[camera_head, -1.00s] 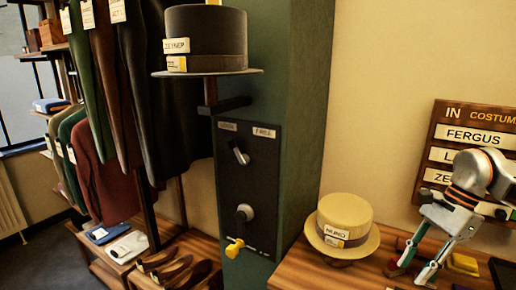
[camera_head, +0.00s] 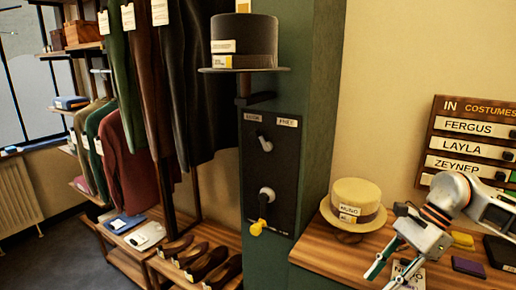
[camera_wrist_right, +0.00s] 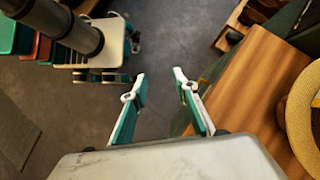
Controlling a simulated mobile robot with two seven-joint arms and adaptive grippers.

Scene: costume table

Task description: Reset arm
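My right gripper (camera_head: 382,276) hangs at the front of the wooden table in the head view, below and right of the straw hat. In the right wrist view (camera_wrist_right: 160,84) its two teal and white fingers are apart, with only floor between them. It is empty and touches nothing that I can see. The wooden tabletop (camera_wrist_right: 252,85) lies to the right of the fingers there. My left gripper is in neither view.
The straw hat (camera_head: 356,202) sits on a stand on the table (camera_head: 322,246). A green pillar (camera_head: 320,105) carries a grey hat (camera_head: 243,39) and a dark panel (camera_head: 270,175) with two levers. Shoes (camera_head: 200,262) and clothes (camera_head: 150,85) are at left. A name board (camera_head: 470,143) hangs at right.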

